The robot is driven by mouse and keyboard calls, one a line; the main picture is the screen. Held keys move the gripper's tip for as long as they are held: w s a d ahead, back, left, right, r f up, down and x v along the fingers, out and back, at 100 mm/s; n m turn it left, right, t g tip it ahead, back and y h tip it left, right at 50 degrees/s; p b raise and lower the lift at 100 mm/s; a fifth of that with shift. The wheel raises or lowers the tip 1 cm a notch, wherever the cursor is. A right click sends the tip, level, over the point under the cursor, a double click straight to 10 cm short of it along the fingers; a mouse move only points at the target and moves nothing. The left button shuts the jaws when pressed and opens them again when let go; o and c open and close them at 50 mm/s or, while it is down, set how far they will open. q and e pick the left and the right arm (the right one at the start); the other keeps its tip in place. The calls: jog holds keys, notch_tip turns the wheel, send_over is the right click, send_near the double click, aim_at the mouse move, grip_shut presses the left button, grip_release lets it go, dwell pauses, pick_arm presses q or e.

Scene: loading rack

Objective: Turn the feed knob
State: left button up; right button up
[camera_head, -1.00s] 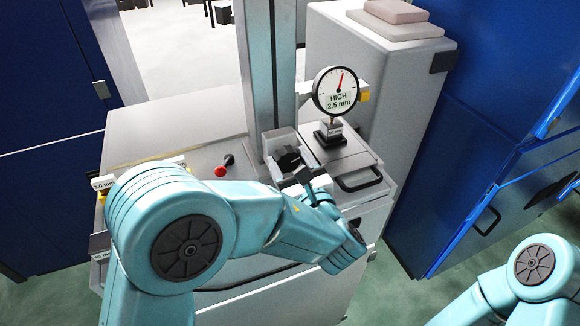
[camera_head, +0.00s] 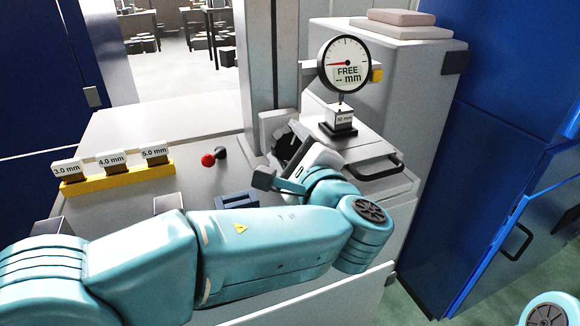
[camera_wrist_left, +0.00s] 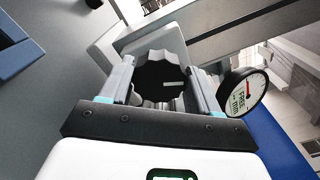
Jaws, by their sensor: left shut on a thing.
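The feed knob (camera_head: 285,138) is a dark, lobed knob on the grey column of the machine. It shows in the wrist view (camera_wrist_left: 160,76) with a pale line mark on its face. My left gripper (camera_wrist_left: 165,88) has a finger on each side of the knob and is shut on it; in the head view the gripper (camera_head: 290,158) partly hides the knob. The round dial gauge (camera_head: 345,64) right of the column reads "FREE -- mm", its red needle pointing left. It also shows in the wrist view (camera_wrist_left: 245,92). My right gripper is out of view.
A yellow rack (camera_head: 120,178) holds blocks labelled 3.0, 4.0 and 5.0 mm at left. A red-balled lever (camera_head: 208,160) and a blue holder (camera_head: 237,200) are on the machine top. A labelled block (camera_head: 340,118) stands under the gauge. A blue cabinet (camera_head: 500,130) stands at right.

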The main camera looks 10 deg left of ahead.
pick_arm(q)
jog(key=shift+n+b, duration=1)
jog(key=shift+b, duration=0.15)
jog(key=o, duration=1.1)
jog(key=shift+a, duration=0.1)
jog(key=shift+c, duration=0.2)
